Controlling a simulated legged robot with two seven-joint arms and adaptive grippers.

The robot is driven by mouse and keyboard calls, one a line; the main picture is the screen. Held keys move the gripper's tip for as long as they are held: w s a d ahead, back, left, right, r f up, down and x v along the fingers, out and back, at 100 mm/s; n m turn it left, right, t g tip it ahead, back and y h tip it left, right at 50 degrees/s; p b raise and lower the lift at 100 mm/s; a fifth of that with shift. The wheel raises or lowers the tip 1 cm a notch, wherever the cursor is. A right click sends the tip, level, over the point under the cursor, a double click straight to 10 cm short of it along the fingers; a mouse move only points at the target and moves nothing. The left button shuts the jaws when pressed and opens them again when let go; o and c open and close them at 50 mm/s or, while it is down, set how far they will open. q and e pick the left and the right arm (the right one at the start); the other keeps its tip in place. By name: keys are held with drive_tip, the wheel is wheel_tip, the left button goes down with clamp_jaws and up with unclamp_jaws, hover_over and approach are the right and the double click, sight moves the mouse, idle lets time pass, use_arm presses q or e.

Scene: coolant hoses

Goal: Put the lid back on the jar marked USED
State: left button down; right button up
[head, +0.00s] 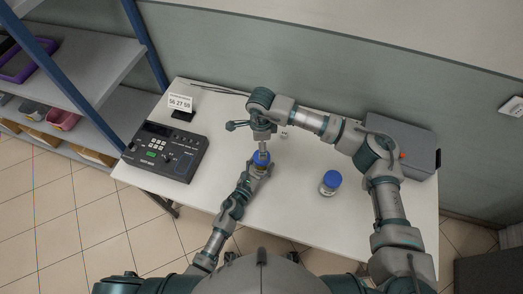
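A jar (330,190) with a blue lid (332,179) stands upright on the right half of the table; no marking can be read on it. A second blue lid (261,157) shows at the middle of the table, at the top of another jar that is mostly hidden by my grippers. My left gripper (256,171) is low beside this second jar, from the near side. My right gripper (263,148) points down from above, right over the blue lid. The fingers of both are too small to tell open from shut. Whether the lid sits on the jar cannot be told.
A black control device (166,152) stands on the table's left side, with a small sign (180,103) behind it. A grey case (400,142) stands at the back right, partly behind my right arm. A small white item (284,133) lies near my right gripper. The table's front middle (290,215) is clear.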

drive_tip(key=shift+r, duration=2.35)
use_arm(q)
drive_tip(key=shift+c, duration=0.2)
unclamp_jaws()
drive_tip(key=v, duration=1.2)
drive_tip(key=shift+f, duration=0.1)
